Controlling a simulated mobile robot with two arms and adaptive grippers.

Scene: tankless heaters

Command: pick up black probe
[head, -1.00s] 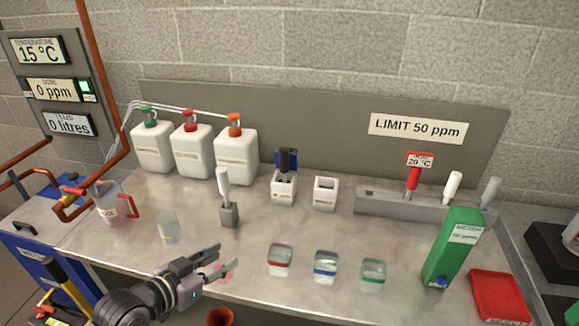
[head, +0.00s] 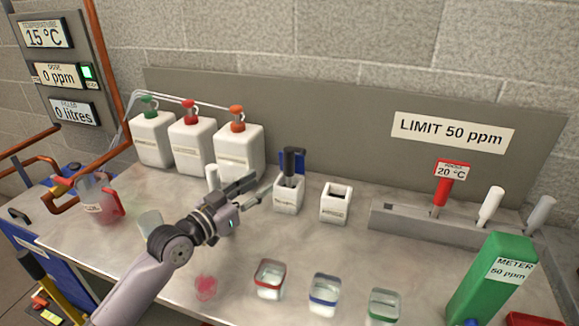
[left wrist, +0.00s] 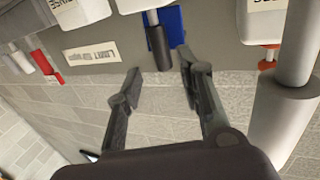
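The black probe (head: 292,162) stands upright in a small white holder (head: 287,196) near the back of the bench. A blue plate is behind it. My left gripper (head: 258,187) is left of the holder, with its fingers pointing toward it. In the left wrist view, which is upside down, the black probe (left wrist: 159,46) shows beyond the fingertips, roughly between them. The two fingers of the left gripper (left wrist: 163,72) are apart, with nothing between the tips. My right gripper is not in view.
A white-handled tool (head: 212,177) stands close behind my left gripper, partly hidden. An empty-looking white holder (head: 335,204) is right of the probe's holder. White bottles (head: 237,150) stand behind left. Small glass cups (head: 270,279) and a green meter box (head: 494,282) are in front.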

